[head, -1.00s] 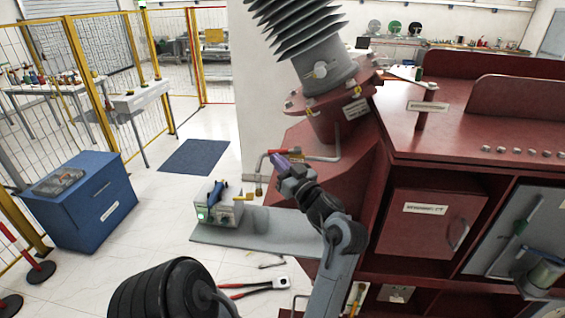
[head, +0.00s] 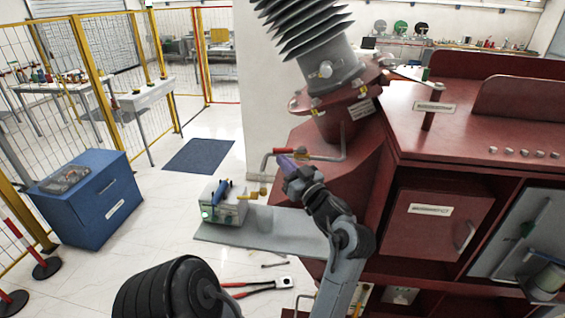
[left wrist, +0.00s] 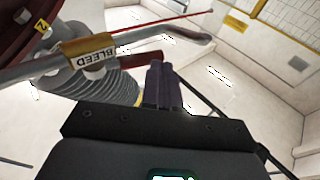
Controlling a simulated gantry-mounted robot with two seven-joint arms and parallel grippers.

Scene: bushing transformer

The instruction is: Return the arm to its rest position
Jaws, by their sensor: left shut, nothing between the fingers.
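My left gripper (head: 281,160) is at the end of the grey arm in the middle of the head view. Its purple fingers are closed together with nothing between them. The bent metal pipe with a red grip (head: 300,154) lies right at the fingertips in the head view. In the left wrist view the closed fingers (left wrist: 163,82) point up beside the red grip (left wrist: 134,61) and the pipe's yellow BLEED label (left wrist: 88,49). I cannot tell whether they touch. My right gripper is in neither view.
The red transformer body (head: 400,150) with its grey ribbed bushing (head: 305,35) stands close on the right. Below the gripper, a grey shelf (head: 270,228) carries a small device (head: 222,208) with a blue handle. A red-handled tool (head: 255,288) lies on the floor. A blue box (head: 90,200) stands left.

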